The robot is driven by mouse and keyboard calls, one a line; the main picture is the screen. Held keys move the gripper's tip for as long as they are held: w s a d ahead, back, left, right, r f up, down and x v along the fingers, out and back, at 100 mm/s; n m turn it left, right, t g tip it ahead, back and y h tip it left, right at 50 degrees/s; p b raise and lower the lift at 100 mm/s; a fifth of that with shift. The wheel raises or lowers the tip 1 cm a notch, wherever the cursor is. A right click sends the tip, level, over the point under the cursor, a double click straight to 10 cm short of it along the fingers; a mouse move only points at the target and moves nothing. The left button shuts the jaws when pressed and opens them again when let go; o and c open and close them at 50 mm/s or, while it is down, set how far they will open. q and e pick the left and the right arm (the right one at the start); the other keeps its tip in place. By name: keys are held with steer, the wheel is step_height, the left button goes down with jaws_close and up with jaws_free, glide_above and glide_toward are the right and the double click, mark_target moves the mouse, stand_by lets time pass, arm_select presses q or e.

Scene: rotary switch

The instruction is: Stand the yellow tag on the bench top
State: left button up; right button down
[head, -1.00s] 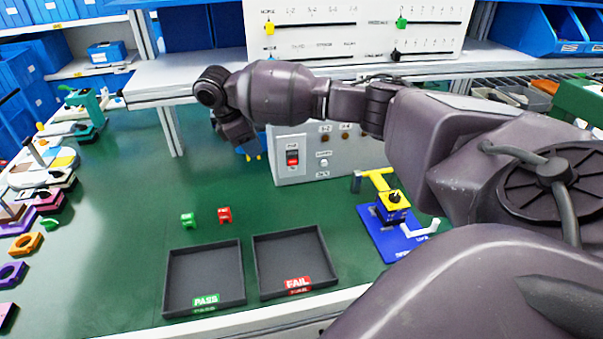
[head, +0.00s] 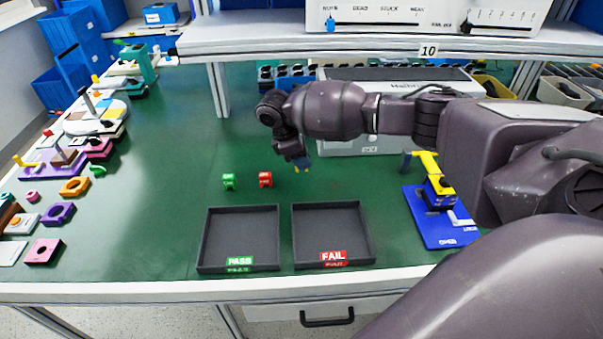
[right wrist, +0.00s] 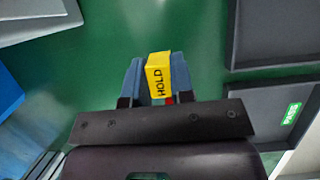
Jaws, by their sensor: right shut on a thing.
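My right gripper (right wrist: 156,78) is shut on the yellow tag (right wrist: 157,76), whose face reads HOLD in the right wrist view. In the head view my right gripper (head: 302,166) points down over the green bench top (head: 160,200), right of the small red tag (head: 265,180) and green tag (head: 228,181). The yellow tag is mostly hidden there behind the fingers. I cannot tell whether it touches the bench. My left gripper is not in view.
The PASS tray (head: 206,238) and FAIL tray (head: 366,232) lie near the front edge, both empty. A blue fixture with a yellow handle (head: 425,162) stands at the right. A grey box (head: 340,147) is behind my gripper. Coloured parts line the left side.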

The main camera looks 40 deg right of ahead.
mark_target(302, 184)
step_height(302, 184, down, 5)
steer(key=shift+f+b, duration=0.15)
steer(key=shift+b, duration=0.4)
steer(key=shift+f, duration=0.1)
steer(key=c, duration=1.1)
jaws_free()
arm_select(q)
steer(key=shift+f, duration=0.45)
arm_select(e)
steer(key=shift+o, duration=0.6)
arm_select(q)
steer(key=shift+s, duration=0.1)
